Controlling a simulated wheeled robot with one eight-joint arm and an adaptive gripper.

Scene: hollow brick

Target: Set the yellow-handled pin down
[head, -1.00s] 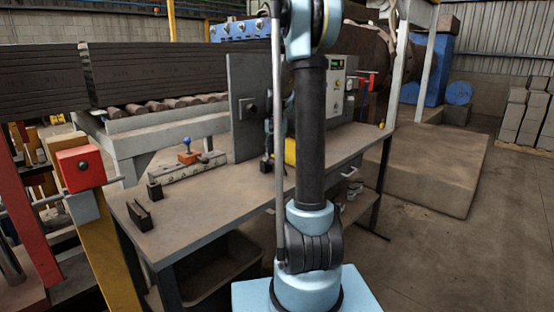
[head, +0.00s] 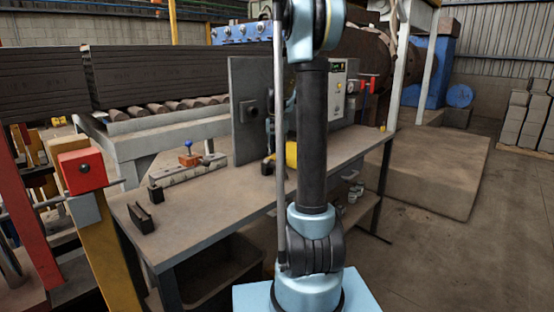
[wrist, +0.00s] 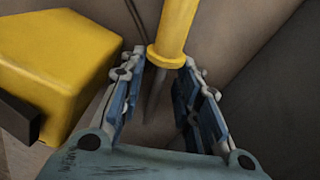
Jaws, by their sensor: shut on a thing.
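The yellow-handled pin (wrist: 177,30) shows in the wrist view, with a yellow handle, a round collar and a thin grey shaft pointing down between my fingers. My gripper (wrist: 165,68) is shut on the pin near its collar. Its blue-padded fingers lie on either side of the shaft. The shaft's lower end is in shadow, and I cannot tell whether it touches anything. In the head view my own arm covers most of the gripper area, and I cannot make out the pin there.
A yellow block-like body (wrist: 70,65) stands close on the left in the wrist view. In the head view the workbench (head: 210,215) carries a dark slotted block (head: 141,218) and a blue-knobbed fixture (head: 189,158). An upright grey plate (head: 248,110) stands behind. The bench's front left is mostly clear.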

